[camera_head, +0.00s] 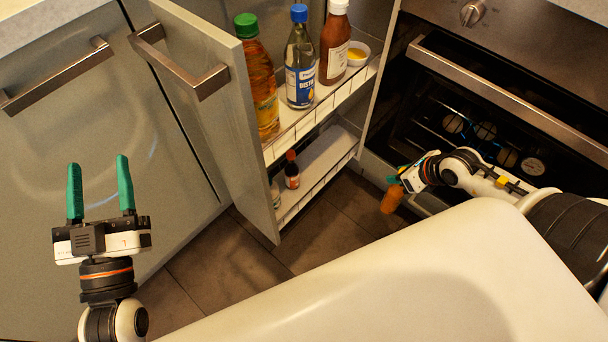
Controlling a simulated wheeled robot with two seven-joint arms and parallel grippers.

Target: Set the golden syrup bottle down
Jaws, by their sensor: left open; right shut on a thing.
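A small amber-orange bottle (391,200), which looks like the golden syrup bottle, hangs below the fingertips of my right gripper (399,181). The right gripper is shut on its upper end, in front of the oven and to the right of the pull-out drawer. The bottle appears in the air above the dark floor, and its top is partly hidden by the gripper. My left gripper (98,166) is open and empty, with its green fingers pointing up, in front of the cabinet at the left.
The open pull-out's upper shelf (318,115) holds a green-capped bottle (262,85), a blue-capped bottle (299,62), a red sauce bottle (334,45) and a bowl (358,53). Its lower shelf (320,165) holds a small dark bottle (291,172); free room lies right of it. The oven handle (510,95) juts out.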

